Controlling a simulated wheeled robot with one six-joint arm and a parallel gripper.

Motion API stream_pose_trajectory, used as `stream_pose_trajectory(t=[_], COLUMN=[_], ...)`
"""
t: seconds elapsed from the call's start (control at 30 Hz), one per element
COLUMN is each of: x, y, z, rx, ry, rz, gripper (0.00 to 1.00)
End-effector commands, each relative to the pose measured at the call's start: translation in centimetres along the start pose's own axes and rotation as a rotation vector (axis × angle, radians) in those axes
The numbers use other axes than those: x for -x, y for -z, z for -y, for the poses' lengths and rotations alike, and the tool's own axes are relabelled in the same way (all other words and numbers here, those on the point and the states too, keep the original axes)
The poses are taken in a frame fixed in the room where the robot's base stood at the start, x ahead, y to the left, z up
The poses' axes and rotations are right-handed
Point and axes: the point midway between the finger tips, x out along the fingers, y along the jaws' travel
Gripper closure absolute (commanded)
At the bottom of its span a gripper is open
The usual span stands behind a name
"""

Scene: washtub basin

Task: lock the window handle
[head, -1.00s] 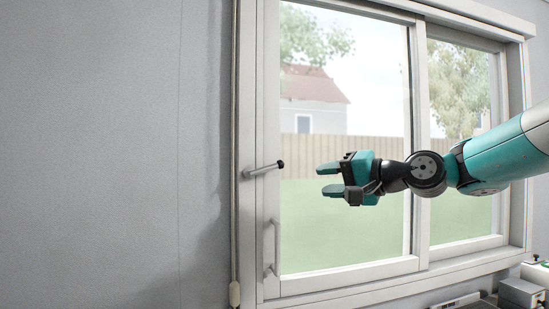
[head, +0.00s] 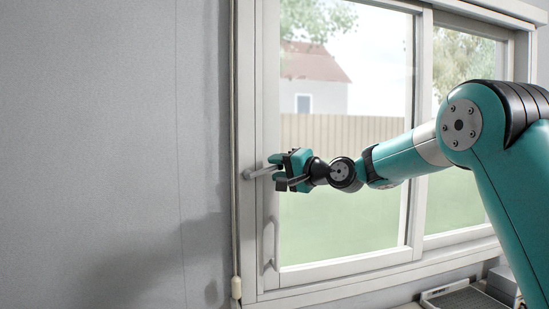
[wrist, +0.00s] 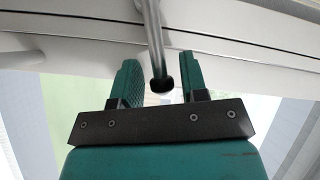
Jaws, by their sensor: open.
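The window handle (head: 256,173) is a slim grey metal lever with a black tip, sticking out from the white left frame of the window. Its black end is hidden by my gripper in the head view. My gripper (head: 276,169) is open at the handle's outer end. In the wrist view the handle (wrist: 153,40) runs down between the two open green fingers of my gripper (wrist: 158,62), with its dark tip showing. It looks nearer the right finger; I cannot tell whether they touch.
A vertical pull handle (head: 270,246) is on the sash below the lever. A cord with a pale end piece (head: 236,287) hangs beside the frame. The grey wall (head: 100,130) at left is bare. Grey objects (head: 465,299) sit at the lower right.

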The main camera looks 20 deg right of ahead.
Motion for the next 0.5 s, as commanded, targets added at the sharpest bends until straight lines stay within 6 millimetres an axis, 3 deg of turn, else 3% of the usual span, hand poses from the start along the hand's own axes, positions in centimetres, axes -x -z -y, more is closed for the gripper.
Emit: stream_pose_trajectory(t=[0.13, 0.43, 0.47, 0.5], x=[-1.19, -1.42, -1.41, -1.41], y=[0.00, -0.05, -0.05, -0.05], z=[0.10, -0.04, -0.04, -0.04], rx=[0.000, 0.001, 0.001, 0.001], ry=[0.001, 0.001, 0.001, 0.001], rz=[0.001, 0.000, 0.000, 0.000], gripper=[0.60, 0.60, 0.62, 0.71])
